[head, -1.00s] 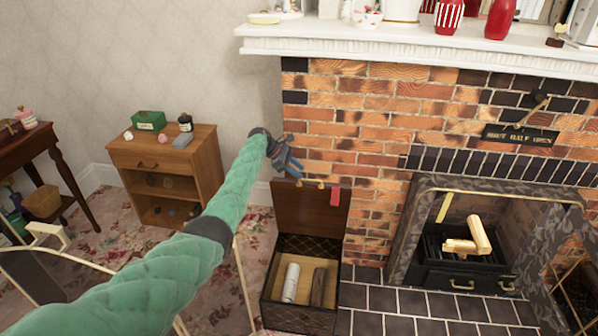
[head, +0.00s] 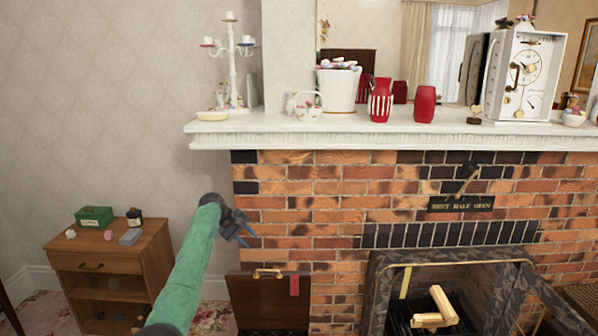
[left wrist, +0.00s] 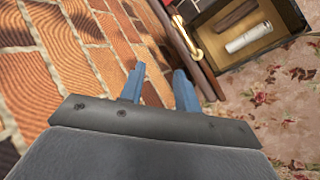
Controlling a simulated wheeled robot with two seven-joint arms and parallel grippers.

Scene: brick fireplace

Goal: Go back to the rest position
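My left arm, in a green quilted sleeve, comes in from the lower left of the head view. Its gripper (head: 247,231) is in front of the brick wall, above and a little left of the raised lid (head: 262,302) of a wooden chest. In the left wrist view the two blue fingers (left wrist: 159,85) stand apart with nothing between them. The bricks are behind them and the lid edge is close on the right. My right gripper is in neither view.
The open chest (left wrist: 225,62) holds a pale roll (left wrist: 249,38) and a brown log (left wrist: 236,15). A small wooden cabinet (head: 110,262) stands left of my arm. The white mantel (head: 390,136) carries vases and a white safe (head: 522,78). The fireplace opening is at right.

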